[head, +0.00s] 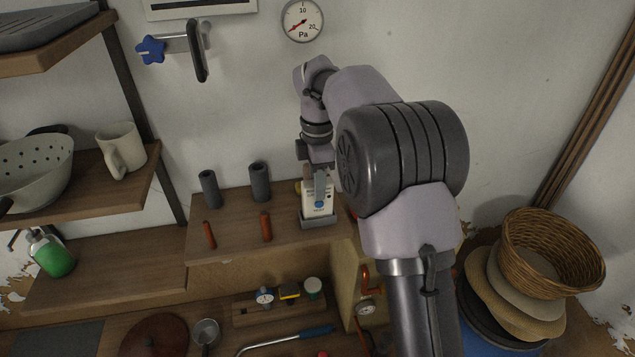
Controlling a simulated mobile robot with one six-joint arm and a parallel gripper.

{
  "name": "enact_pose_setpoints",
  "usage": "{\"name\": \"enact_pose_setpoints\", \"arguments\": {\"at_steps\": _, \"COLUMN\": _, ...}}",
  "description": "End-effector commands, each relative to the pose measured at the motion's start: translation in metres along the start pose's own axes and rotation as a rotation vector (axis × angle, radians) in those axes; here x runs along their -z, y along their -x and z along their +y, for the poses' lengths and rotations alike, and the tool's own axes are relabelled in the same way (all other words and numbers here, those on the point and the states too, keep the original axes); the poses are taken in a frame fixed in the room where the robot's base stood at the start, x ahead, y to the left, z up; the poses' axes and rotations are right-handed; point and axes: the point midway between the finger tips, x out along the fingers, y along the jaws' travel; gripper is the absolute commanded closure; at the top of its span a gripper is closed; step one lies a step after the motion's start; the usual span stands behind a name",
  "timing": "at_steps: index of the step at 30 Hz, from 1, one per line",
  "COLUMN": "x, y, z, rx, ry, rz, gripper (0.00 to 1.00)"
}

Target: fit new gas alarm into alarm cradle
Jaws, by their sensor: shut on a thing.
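My gripper (319,177) comes down from above and is shut on the upper part of the alarm. The arm covers the area right of the alarm, and a small yellow thing (298,187) is partly hidden behind it.
Two dark grey cylinders (260,181) and two orange-brown pegs (266,226) stand left of the cradle. A wooden rack (279,306) with small items is below. A wicker basket (551,257) sits at right. A gauge (302,20) hangs on the wall above.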

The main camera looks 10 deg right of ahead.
Motion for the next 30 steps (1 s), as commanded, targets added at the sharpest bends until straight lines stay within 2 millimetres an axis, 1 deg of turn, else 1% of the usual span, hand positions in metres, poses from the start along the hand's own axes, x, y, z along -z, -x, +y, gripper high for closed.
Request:
{"name": "enact_pose_setpoints", "arguments": {"at_steps": 7, "x": -0.0001, "y": -0.0054, "z": 0.0, "rx": 0.0, "ry": 0.0, "rz": 0.0, "gripper": 1.0}}
{"name": "enact_pose_setpoints", "arguments": {"at_steps": 30, "x": -0.0001, "y": -0.0085, "z": 0.0001, "rx": -0.001, "ry": 0.0, "rz": 0.0, "gripper": 1.0}}
